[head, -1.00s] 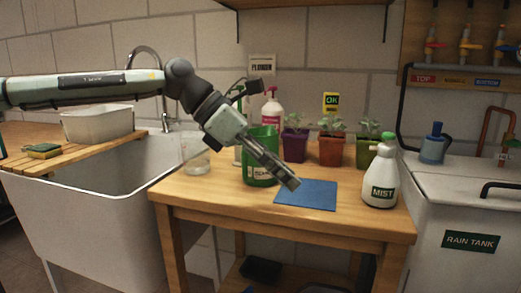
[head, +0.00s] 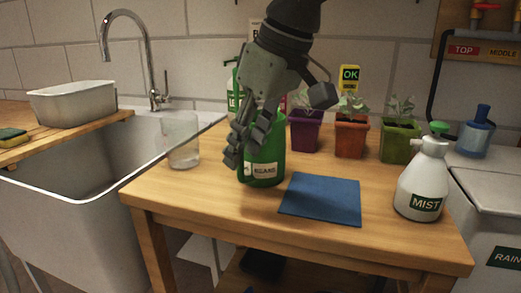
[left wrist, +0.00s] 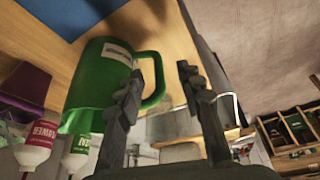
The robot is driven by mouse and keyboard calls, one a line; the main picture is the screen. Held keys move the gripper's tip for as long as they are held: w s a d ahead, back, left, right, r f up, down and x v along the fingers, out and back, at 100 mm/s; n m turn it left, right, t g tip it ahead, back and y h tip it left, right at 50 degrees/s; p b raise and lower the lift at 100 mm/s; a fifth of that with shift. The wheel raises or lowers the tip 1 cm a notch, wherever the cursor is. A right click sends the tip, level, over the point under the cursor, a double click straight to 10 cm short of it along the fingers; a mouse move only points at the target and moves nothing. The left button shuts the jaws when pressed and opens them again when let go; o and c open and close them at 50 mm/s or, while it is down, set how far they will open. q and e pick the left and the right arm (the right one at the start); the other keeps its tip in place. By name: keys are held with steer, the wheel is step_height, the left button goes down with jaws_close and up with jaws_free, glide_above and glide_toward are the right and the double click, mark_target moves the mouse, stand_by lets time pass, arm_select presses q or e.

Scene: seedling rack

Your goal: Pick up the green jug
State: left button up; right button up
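The green jug (head: 268,150) stands upright on the wooden table, with a pale label on its front. It shows large in the left wrist view (left wrist: 88,85), with its handle (left wrist: 158,85) towards the fingers. My left gripper (head: 236,155) points down at the jug's left side and hides part of it. In the left wrist view its two fingers (left wrist: 160,75) are apart. The handle's outer part shows in the gap between them, one finger overlapping the handle. I cannot tell whether a finger touches it. My right gripper is in neither current view.
A clear glass (head: 182,145) stands left of the jug, by the sink (head: 85,190). A blue mat (head: 322,198) lies in front, and a white MIST bottle (head: 420,185) stands at right. Purple (head: 304,135), orange (head: 350,138) and green (head: 398,143) seedling pots stand behind.

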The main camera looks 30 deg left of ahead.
mark_target(241, 174)
arm_select(q)
steer(key=x, duration=0.3)
steer(key=shift+w+a+f, duration=0.1)
steer(key=shift+f, duration=0.1)
jaws_close()
